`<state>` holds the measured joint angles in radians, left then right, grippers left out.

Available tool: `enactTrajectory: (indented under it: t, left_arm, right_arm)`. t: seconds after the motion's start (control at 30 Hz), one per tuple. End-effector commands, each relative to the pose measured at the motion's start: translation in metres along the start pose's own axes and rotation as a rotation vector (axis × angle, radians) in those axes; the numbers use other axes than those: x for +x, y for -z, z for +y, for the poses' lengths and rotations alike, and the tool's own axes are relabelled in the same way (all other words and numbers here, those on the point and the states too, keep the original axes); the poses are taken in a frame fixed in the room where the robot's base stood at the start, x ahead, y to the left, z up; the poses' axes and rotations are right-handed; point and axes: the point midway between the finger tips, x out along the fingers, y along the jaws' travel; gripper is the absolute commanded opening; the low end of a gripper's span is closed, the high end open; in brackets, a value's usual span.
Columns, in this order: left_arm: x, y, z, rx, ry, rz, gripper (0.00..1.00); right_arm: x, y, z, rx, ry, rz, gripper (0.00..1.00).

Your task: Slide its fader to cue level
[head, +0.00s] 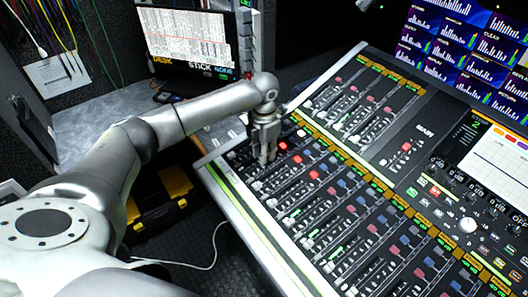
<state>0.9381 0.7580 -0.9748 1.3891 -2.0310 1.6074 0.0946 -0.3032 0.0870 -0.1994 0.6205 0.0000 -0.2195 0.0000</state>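A large mixing console (215,168) with rows of faders fills the middle and right. My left gripper (266,160) points down over the console's far left corner, close to the first fader strips. Its fingers look close together, but the fader under them is hidden, so I cannot tell whether it grips a cap. Lit red buttons (283,146) sit just right of the fingers. My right gripper is not in view.
A monitor (188,38) stands on the grey desk behind the arm. A yellow and black case (174,181) and a white cable (205,267) lie on the floor left of the console. Screens with level bars (465,40) stand at the upper right.

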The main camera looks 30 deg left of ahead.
Motion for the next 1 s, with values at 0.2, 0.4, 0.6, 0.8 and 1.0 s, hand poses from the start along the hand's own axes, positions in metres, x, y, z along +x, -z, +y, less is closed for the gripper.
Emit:
enactTrajectory:
  t: [0.2,0.4,0.6,0.8,1.0]
  left_arm:
    - [0.000,0.000,0.000,0.001,0.000,0.000,0.23]
    - [-0.011,-0.001,0.000,0.001,0.000,-0.003,0.23]
    - [-0.050,-0.001,0.000,0.002,-0.002,-0.005,0.23]
    - [-0.091,-0.001,0.000,0.001,-0.002,-0.003,0.23]
    - [-0.115,-0.001,0.000,0.001,-0.001,-0.001,0.23]
  right_arm:
    - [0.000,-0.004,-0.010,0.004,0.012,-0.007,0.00]
    - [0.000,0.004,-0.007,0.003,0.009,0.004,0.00]
    - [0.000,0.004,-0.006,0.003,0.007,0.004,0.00]
    - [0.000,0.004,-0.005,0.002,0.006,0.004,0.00]
    - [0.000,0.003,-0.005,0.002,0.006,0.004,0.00]
